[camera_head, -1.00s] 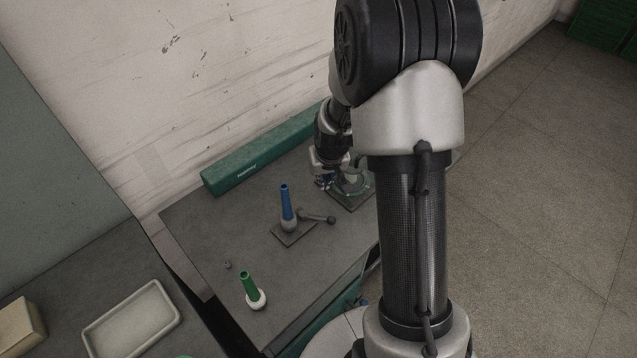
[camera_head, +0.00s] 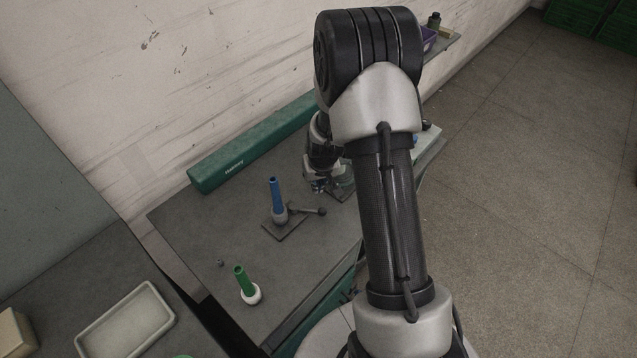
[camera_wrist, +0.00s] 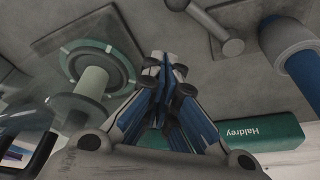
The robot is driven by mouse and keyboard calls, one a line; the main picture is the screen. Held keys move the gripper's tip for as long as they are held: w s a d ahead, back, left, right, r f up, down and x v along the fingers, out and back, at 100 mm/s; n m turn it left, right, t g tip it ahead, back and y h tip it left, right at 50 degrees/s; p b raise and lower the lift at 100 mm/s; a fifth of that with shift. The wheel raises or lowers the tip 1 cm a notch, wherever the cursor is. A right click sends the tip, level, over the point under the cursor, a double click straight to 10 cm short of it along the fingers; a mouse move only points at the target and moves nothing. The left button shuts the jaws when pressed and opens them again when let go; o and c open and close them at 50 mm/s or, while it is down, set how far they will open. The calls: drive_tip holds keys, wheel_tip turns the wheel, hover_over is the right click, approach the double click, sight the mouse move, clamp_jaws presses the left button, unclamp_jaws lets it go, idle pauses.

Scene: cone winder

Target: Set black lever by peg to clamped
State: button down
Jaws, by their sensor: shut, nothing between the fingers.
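The black lever (camera_head: 308,211) ends in a round knob and sticks out to the right from the foot of the peg with the blue cone (camera_head: 276,197), on a dark base plate (camera_head: 284,232). In the wrist view the lever (camera_wrist: 208,22) shows at the top, its knob pointing toward my fingers, with the blue cone (camera_wrist: 304,72) at the right edge. My gripper (camera_head: 318,188) is behind the knob in the head view, apart from it. In the wrist view my gripper (camera_wrist: 166,66) has its fingers together and empty. The knob lies clear of the fingertips.
A round green-ringed fixture on a plate (camera_wrist: 118,62) stands left of my fingers in the wrist view. A long green box (camera_head: 235,160) marked "Haldrey" lies along the wall. A green cone (camera_head: 241,280) stands near the front; a pale tray (camera_head: 87,345) is at lower left.

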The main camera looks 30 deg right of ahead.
sight(309, 210)
drive_tip(key=b+x, duration=0.1)
drive_tip(key=x, duration=0.4)
drive_tip(key=shift+f, duration=0.3)
drive_tip(key=shift+s+b, duration=0.2)
drive_tip(key=shift+b, duration=0.35)
drive_tip(key=shift+s+a+r+b, duration=0.15)
drive_tip(key=shift+s+b, duration=0.15)
drive_tip(key=shift+s, duration=0.25)
drive_tip(key=shift+s+a+r+b, duration=0.15)
drive_tip(key=shift+s+b, duration=0.1)
drive_tip(key=shift+s, duration=0.3)
drive_tip(key=shift+s+a+r+b, duration=0.1)
drive_tip(key=shift+s+r+b, duration=0.15)
drive_tip(key=shift+s, duration=0.3)
drive_tip(key=shift+s+p, duration=0.1)
drive_tip(key=shift+p, duration=0.75)
